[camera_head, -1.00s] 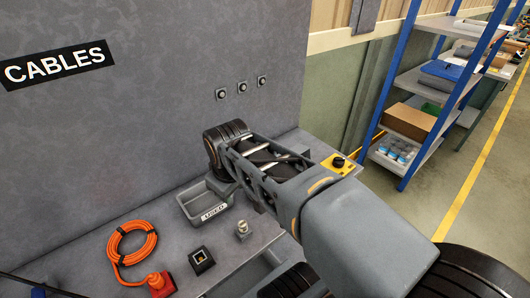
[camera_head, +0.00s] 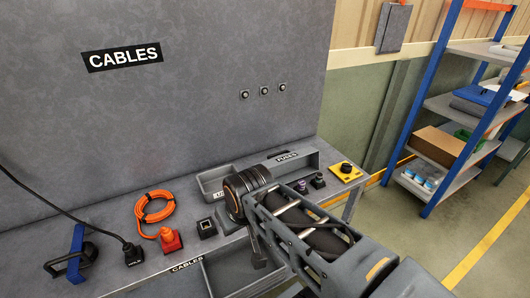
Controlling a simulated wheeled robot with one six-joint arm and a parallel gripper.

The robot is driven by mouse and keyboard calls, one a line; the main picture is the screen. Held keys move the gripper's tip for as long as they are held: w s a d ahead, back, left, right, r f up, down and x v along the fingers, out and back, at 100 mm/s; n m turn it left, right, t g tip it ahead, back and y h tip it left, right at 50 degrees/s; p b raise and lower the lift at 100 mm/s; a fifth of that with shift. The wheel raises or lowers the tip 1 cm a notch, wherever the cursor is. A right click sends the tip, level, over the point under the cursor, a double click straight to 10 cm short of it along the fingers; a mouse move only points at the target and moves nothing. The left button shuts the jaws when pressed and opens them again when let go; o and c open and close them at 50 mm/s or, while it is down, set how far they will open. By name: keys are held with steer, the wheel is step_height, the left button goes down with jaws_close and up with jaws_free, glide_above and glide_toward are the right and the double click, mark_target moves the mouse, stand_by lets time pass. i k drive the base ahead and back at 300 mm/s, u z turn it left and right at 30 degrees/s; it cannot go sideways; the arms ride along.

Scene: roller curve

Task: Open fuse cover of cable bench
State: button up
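The cable bench (camera_head: 120,212) has a grey back panel with a CABLES sign. A long grey box with a FUSES label (camera_head: 286,156) stands at the back right of the bench. I cannot tell whether it has a separate cover or whether that is open. My arm (camera_head: 310,235) reaches in from the lower right, and its wrist end (camera_head: 245,190) is in front of the grey tray and left of the FUSES label.
A grey tray (camera_head: 212,184) with a partly hidden label adjoins the FUSES box. An orange cable coil (camera_head: 153,205), a red plug (camera_head: 170,240), a black socket (camera_head: 206,228) and a yellow button box (camera_head: 345,171) lie on the bench. A blue-framed shelf (camera_head: 440,110) stands right.

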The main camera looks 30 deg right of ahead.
mark_target(284, 165)
steer(key=u, duration=1.85)
steer(key=k, duration=1.1)
steer(key=z, duration=2.1)
steer(key=i, duration=1)
steer(key=u, duration=0.05)
